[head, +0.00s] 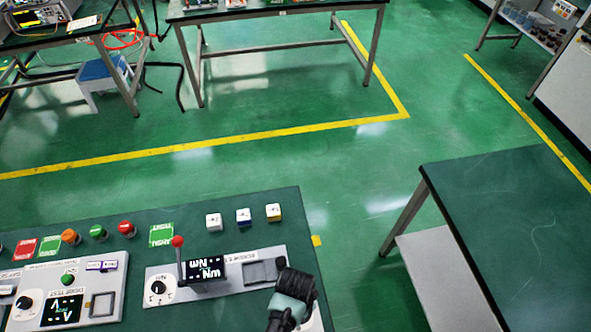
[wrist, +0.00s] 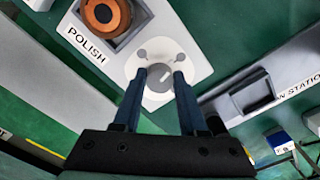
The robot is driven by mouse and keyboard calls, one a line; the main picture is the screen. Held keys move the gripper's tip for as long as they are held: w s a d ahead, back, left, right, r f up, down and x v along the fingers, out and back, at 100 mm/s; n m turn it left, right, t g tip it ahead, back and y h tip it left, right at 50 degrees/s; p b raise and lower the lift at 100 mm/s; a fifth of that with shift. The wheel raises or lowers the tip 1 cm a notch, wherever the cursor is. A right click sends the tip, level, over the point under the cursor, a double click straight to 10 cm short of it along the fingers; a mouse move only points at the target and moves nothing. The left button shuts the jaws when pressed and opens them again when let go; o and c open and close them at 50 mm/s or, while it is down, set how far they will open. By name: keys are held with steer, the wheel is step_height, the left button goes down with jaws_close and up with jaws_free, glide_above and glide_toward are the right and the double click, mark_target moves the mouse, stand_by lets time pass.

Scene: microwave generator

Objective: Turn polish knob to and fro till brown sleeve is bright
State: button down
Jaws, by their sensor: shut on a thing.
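In the wrist view, the polish knob (wrist: 161,82) is a grey round knob with a white pointer mark, on a pale round plate. My gripper (wrist: 160,76) is over it, with one dark blue finger on each side, shut on the knob. The brown sleeve (wrist: 101,27) is an orange-brown ring with a dark centre. It sits in a square recess of the polish panel (wrist: 132,36), beside the POLISH label. In the head view, my gripper (head: 291,295) is at the bottom; the knob and sleeve cannot be made out there.
A panel with a red-tipped lever (head: 178,242), a dial and a display stands left of my gripper in the head view. Small white-topped blocks (head: 243,216) lie behind it. Several coloured buttons line the left side. A bare green table (head: 510,215) stands at the right.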

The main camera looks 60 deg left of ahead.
steer(key=shift+m, duration=1)
steer(key=shift+c, duration=2.2)
jaws_free()
step_height(320, 180, up, 13)
